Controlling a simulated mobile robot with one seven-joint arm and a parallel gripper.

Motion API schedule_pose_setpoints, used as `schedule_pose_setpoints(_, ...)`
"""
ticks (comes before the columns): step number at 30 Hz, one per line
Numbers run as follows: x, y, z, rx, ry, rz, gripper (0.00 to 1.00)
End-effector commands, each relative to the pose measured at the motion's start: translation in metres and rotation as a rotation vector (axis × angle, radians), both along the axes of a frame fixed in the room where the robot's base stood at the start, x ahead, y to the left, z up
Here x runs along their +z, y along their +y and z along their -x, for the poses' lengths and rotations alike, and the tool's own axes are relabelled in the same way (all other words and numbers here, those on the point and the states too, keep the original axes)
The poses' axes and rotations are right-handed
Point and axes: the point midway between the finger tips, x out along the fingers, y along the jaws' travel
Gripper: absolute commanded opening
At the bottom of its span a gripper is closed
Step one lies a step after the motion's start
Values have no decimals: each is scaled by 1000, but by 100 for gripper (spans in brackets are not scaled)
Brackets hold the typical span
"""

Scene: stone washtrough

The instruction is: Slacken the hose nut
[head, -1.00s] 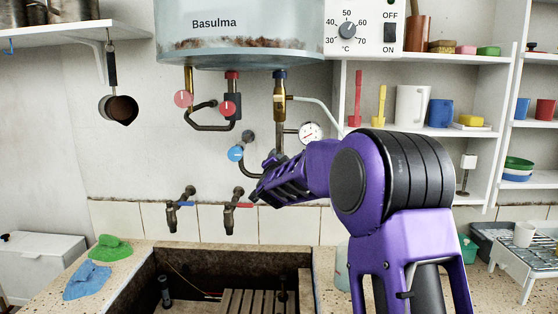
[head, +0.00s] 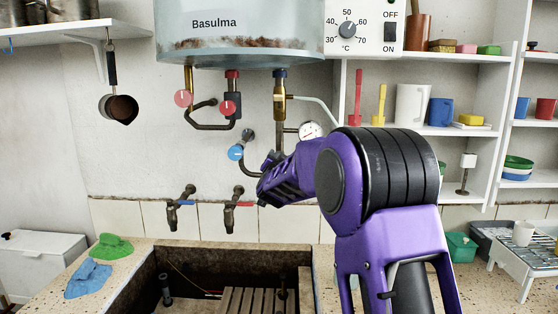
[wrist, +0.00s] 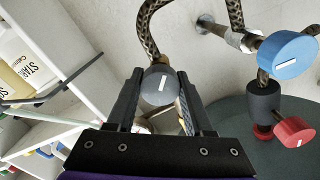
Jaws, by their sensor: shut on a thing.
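The hose nut (wrist: 158,84) shows in the wrist view as a round dark grey piece with a white mark on its face. A braided hose (wrist: 146,30) runs to a brass-coloured end beside it. My gripper (wrist: 160,92) has one finger on each side of the nut and is shut on it. In the head view my gripper (head: 267,186) is at the wall, right of the blue knob (head: 236,152) and above the trough. There it hides the nut.
In the wrist view, a blue knob (wrist: 288,54) and a red knob (wrist: 294,131) are close on the right; shelves (wrist: 50,70) are on the left. In the head view, the pressure gauge (head: 310,131) is just above my arm and two taps (head: 230,217) are below left.

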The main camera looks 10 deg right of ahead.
Motion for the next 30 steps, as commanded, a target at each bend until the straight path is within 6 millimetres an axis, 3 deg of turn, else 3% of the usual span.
schedule_pose_setpoints(2, 1, 0, 0, -1, -2, -1, 0)
schedule_pose_setpoints(3, 1, 0, 0, -1, -2, -1, 57)
schedule_pose_setpoints(7, 1, 0, 0, -1, -1, -1, 81)
schedule_pose_setpoints(20, 0, 2, 8, 1, -1, -2, 82)
schedule_pose_setpoints(23, -1, 5, 22, 1, 0, -2, 82)
schedule_pose_setpoints(30, 0, 16, 76, 1, -2, -1, 82)
